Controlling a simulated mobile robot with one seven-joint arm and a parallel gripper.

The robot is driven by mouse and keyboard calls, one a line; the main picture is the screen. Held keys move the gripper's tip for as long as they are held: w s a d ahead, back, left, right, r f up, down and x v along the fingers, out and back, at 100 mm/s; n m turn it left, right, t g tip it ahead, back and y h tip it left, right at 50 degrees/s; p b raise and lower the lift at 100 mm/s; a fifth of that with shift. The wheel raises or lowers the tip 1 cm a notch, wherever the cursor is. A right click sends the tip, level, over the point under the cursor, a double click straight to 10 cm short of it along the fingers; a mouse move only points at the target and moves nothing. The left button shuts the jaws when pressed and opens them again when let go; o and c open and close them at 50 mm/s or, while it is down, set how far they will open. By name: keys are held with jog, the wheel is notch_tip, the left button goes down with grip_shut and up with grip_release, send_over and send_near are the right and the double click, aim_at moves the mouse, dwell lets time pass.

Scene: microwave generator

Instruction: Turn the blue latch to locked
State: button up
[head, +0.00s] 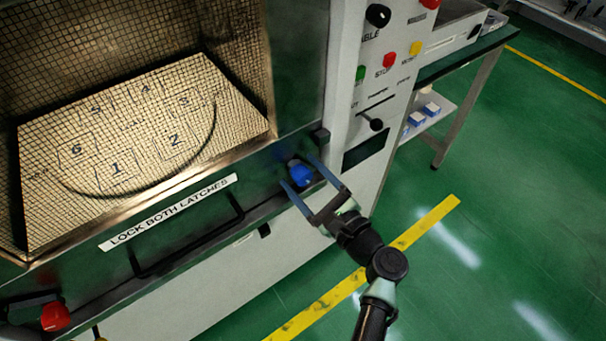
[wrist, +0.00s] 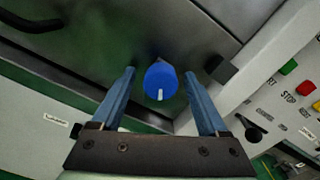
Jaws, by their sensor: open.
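The blue latch (head: 300,174) is a round knob at the right end of the dark door panel below the meshed window. In the wrist view the blue latch (wrist: 161,81) sits between the tips of my fingers, with a pale mark on its lower edge. My gripper (head: 305,178) is open around the latch, one finger on each side. In the wrist view my gripper (wrist: 161,78) shows gaps between both fingers and the knob. Whether the tips reach past its face I cannot tell.
A red latch (head: 55,316) is at the panel's left end. A black handle bar (head: 190,236) lies between, under the label "LOCK BOTH LATCHES" (head: 168,212). A control panel (head: 385,75) with buttons and a knob stands to the right.

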jog(key=shift+w+a, duration=0.1)
jog(key=shift+w, duration=0.05)
jog(key=shift+c, duration=0.4)
grip_shut()
